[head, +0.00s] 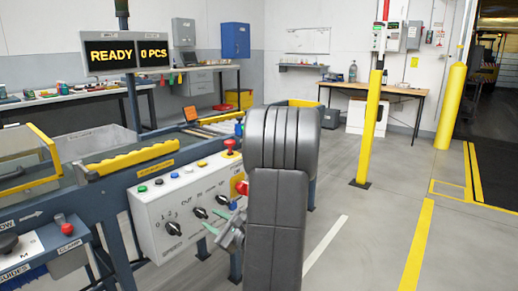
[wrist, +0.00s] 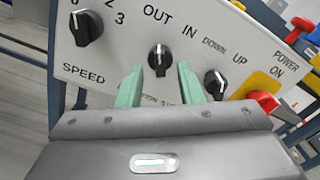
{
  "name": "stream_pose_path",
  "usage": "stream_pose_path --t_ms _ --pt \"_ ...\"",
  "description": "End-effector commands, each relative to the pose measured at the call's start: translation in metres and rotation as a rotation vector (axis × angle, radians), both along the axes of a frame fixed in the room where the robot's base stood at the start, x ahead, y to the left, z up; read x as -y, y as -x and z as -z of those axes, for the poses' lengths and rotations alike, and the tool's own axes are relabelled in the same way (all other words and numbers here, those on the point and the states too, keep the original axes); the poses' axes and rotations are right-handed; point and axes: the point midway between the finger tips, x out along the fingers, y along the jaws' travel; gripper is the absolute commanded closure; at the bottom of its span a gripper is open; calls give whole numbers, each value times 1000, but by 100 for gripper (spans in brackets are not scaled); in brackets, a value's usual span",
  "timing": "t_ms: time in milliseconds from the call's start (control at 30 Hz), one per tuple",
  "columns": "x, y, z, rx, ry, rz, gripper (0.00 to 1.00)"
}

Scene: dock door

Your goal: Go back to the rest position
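My gripper (head: 214,220) is in front of the white control panel (head: 155,205), partly hidden by my grey arm in the head view. In the wrist view its two green fingers (wrist: 160,84) stand apart with nothing held between them. The black OUT/IN knob (wrist: 160,58) shows in the gap just beyond the fingertips, its pointer upward; whether they touch it I cannot tell. The SPEED knob (wrist: 86,27) is to the left, the DOWN/UP knob (wrist: 215,84) to the right. The red power switch (wrist: 264,101) on its yellow plate is further right.
The display (head: 108,54) reads READY and 0 PCS. A yellow-handled guard (head: 140,158) runs along the machine beside the panel. A yellow post (head: 370,125) stands right of my arm. A workbench (head: 385,90) is by the back wall. The floor at right is clear.

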Motion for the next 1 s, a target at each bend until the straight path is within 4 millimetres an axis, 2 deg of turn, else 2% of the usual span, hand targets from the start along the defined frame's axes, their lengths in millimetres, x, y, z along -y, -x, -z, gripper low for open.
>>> stream_pose_path --t_ms 233,633,767,1000 --pt "-19 -14 0 0 -2 -2 66" --pt "-21 -16 0 -2 -1 0 66" --pt "-17 -14 -1 -1 -2 1 66" --pt "10 6 -2 -2 0 4 66"
